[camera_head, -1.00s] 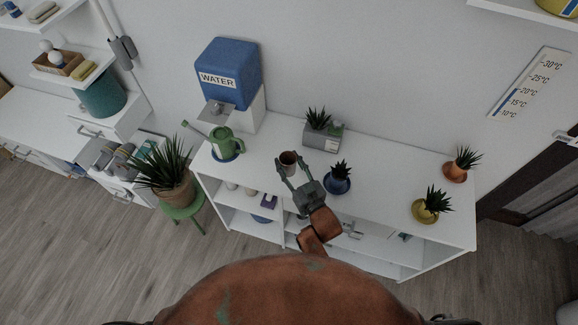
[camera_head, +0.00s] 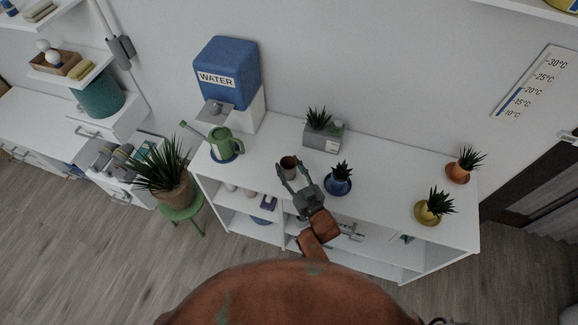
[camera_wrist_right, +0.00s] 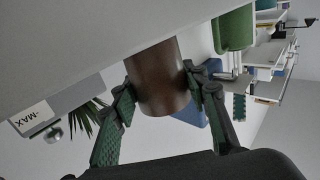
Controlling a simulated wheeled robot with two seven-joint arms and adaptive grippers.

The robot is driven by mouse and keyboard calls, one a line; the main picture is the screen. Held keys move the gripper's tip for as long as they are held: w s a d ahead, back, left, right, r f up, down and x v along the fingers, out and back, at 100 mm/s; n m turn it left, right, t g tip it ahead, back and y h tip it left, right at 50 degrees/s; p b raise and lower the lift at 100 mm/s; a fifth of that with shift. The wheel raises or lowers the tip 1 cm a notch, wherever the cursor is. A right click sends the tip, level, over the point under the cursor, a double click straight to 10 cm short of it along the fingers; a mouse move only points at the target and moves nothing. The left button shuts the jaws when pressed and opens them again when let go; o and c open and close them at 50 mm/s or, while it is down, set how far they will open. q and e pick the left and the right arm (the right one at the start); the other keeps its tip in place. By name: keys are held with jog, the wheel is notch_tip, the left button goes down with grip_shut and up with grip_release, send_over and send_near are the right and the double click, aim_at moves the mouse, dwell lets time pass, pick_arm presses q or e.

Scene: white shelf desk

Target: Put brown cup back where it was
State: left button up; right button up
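The brown cup (camera_head: 289,163) is over the white shelf desk (camera_head: 385,190), between the green watering can and the blue-potted plant. My right gripper (camera_head: 289,174) has its fingers on both sides of the cup. In the right wrist view the cup (camera_wrist_right: 160,80) sits between the two dark green fingers (camera_wrist_right: 162,92), which appear to touch its sides. Its base is close to the white desk top; I cannot tell whether it rests on it. My left gripper is not in view.
A green watering can (camera_head: 224,144) stands to the left on a blue saucer. A blue-potted plant (camera_head: 339,180) is close to the right. A grey planter (camera_head: 323,136) is behind. Yellow (camera_head: 428,213) and orange (camera_head: 457,172) potted plants stand further right. A blue water dispenser (camera_head: 228,75) stands at back left.

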jog(key=o, duration=0.4)
jog(key=shift+c, duration=0.2)
jog(key=shift+r, duration=0.1)
jog(key=p+v, duration=0.1)
jog(key=v, duration=1.1)
jog(key=shift+r, duration=0.1)
